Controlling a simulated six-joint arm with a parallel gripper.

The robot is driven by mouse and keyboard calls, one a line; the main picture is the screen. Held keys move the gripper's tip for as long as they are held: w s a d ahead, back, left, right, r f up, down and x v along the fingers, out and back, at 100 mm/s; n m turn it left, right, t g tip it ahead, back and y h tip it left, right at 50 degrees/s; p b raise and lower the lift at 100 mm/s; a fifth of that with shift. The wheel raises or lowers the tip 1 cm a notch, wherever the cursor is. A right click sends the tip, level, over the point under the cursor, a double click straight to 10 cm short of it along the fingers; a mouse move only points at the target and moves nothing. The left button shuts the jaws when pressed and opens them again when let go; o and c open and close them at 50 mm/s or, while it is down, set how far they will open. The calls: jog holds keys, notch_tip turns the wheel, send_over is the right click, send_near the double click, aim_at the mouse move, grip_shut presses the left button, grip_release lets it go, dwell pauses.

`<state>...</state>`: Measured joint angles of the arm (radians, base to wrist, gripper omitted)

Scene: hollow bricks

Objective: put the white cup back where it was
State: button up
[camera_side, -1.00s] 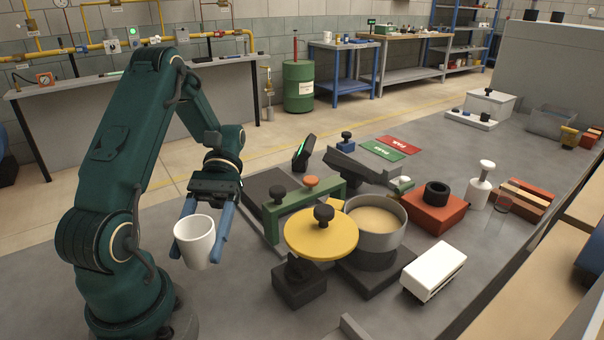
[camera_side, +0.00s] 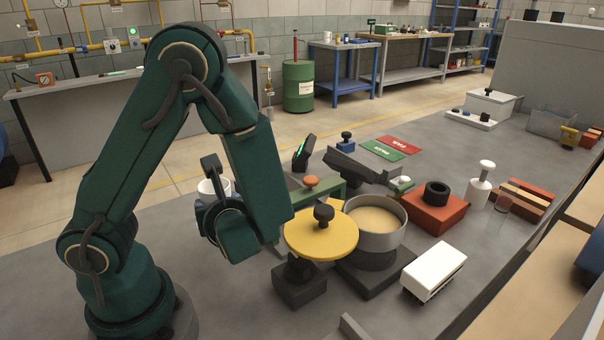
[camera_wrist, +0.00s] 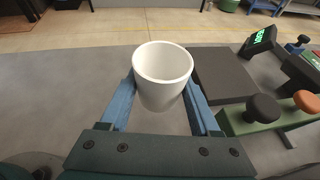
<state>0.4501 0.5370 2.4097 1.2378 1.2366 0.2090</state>
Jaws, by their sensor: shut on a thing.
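The white cup (camera_wrist: 163,78) is upright between the two blue fingers of my gripper (camera_wrist: 160,95) in the wrist view, and the gripper is shut on it. The cup's inside looks empty. In the side view the cup (camera_side: 212,188) shows only partly behind my arm, and most of my gripper is hidden there. In the wrist view a dark grey flat plate (camera_wrist: 222,75) lies just right of the cup. I cannot tell whether the cup touches the table.
A green stand (camera_wrist: 268,118) with black and orange knobs is at the right. In the side view a yellow disc (camera_side: 312,243), a round pan (camera_side: 375,222) and a white block (camera_side: 433,270) stand further right. Bare grey table (camera_wrist: 60,85) is left of the cup.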

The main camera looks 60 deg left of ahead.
jog(key=shift+w+d+f+m+t+h, duration=0.1)
jog(key=shift+w+d+m+t+h, duration=0.1)
jog(key=shift+w+m+t, duration=0.25)
jog(key=shift+w+d+m+t+h, duration=0.15)
jog(key=shift+w+m+t+h, duration=0.1)
jog(key=shift+m+t, duration=0.35)
jog(key=shift+w+f, duration=0.15)
jog(key=shift+f, duration=3.85)
jog(key=shift+f, duration=0.15)
jog(key=o, duration=1.4)
jog(key=shift+o, duration=0.2)
